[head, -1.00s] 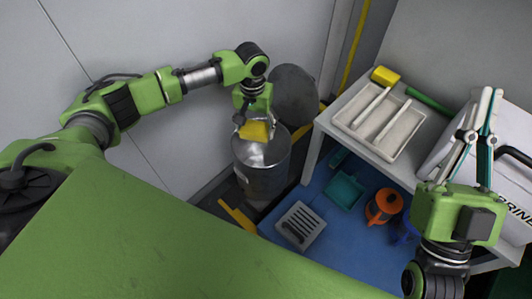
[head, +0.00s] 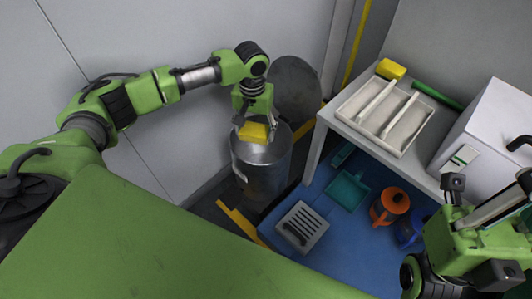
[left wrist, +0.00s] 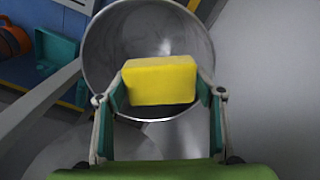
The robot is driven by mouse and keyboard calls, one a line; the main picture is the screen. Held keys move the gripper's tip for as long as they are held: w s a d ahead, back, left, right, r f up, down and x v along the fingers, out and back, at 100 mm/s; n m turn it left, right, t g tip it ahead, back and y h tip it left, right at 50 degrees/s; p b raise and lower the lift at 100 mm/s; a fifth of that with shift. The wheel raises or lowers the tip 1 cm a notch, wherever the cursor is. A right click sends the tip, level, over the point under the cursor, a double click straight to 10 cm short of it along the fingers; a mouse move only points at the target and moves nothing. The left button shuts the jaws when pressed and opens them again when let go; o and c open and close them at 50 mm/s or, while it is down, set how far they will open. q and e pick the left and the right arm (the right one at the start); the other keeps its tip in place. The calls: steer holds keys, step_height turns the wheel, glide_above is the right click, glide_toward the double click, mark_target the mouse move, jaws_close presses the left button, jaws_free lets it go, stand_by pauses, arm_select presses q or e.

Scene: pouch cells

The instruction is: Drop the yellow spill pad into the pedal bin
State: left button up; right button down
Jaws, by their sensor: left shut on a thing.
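The yellow spill pad (head: 253,132) is a small block held between the fingers of my left gripper (head: 255,125). It also shows in the left wrist view (left wrist: 160,80), between the two fingers. The pedal bin (head: 262,180) is a grey metal cylinder, open, with its round lid (head: 296,88) tipped back behind it. The pad is over the bin's mouth, and the left wrist view looks down past it into the bin (left wrist: 110,50). My right gripper (head: 500,205) is at the right edge, its fingers partly cut off, so its opening is unclear.
A white table at the right bears a divided tray (head: 352,108), another yellow block (head: 391,69), a green tool (head: 438,95) and a white box (head: 492,125). Below are a teal dustpan (head: 347,190), an orange container (head: 390,207) and a grey slotted box (head: 301,228).

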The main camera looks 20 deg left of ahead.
arm_select(q)
steer(key=shift+f+b, duration=0.3)
steer(key=shift+f, duration=0.05)
steer(key=o, duration=1.1)
steer(key=shift+o, duration=0.2)
steer(key=shift+r, duration=0.1)
step_height(320, 180, up, 12)
